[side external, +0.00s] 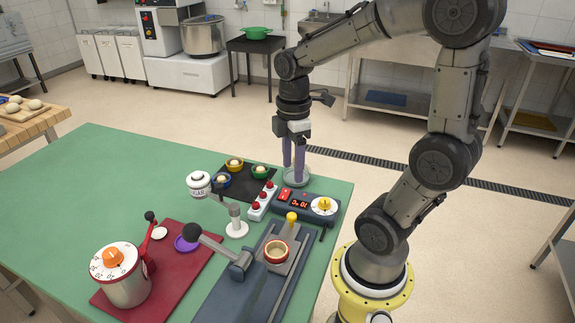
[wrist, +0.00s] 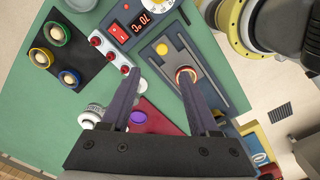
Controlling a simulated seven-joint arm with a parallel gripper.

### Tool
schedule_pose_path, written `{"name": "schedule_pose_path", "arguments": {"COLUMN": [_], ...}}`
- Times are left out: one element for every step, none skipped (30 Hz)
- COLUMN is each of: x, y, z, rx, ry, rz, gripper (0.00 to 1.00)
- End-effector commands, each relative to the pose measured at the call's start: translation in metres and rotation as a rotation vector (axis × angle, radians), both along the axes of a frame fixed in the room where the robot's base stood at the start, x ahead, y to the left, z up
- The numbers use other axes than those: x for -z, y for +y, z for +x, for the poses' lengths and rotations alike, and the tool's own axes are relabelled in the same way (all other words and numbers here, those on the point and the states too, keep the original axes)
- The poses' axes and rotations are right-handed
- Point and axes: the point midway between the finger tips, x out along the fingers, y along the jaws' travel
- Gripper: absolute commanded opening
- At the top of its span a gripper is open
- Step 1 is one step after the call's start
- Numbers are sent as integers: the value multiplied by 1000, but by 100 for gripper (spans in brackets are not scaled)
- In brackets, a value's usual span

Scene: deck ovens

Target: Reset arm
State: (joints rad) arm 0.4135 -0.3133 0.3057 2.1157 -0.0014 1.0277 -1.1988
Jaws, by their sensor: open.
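My gripper (side external: 294,160) is open and empty, with its purple fingers pointing down at the far right part of the green table (side external: 110,165). In the side view the fingers stand in front of a round grey plate or dish (side external: 297,178); whether they touch it I cannot tell. In the wrist view the two fingers (wrist: 163,108) are spread apart with nothing between them. My arm reaches over the table from the yellow base at the right.
The table's left side is clear.

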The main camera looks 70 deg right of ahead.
Motion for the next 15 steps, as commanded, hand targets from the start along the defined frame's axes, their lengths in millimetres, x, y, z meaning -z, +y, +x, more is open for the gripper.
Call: {"name": "schedule_pose_path", "arguments": {"x": [0, 0, 0, 0, 0, -1, -3, -7, -14, -20, -26, -33, -39, -44, -51], "y": [0, 0, 0, 0, 1, 3, 6, 9, 16, 22, 29, 38, 46, 53, 63], "z": [0, 0, 0, 0, 0, 1, 3, 4, 5, 4, 2, -1, -5, -8, -14], "rx": [0, 0, 0, -1, -5, -15, -27, -42, -69, -92, -113, -129, -118, -102, -64], "ry": [0, 0, 0, 0, 0, -5, -14, -28, -54, -77, -101, -140, -174, -209, -259], "rz": [0, 0, 0, 0, 0, -2, -6, -12, -21, -29, -37, -47, -50, -51, -48], "gripper": [61, 61, 61, 61, 61, 61, 61, 61, 61, 61, 61, 61, 61, 61, 61]}}
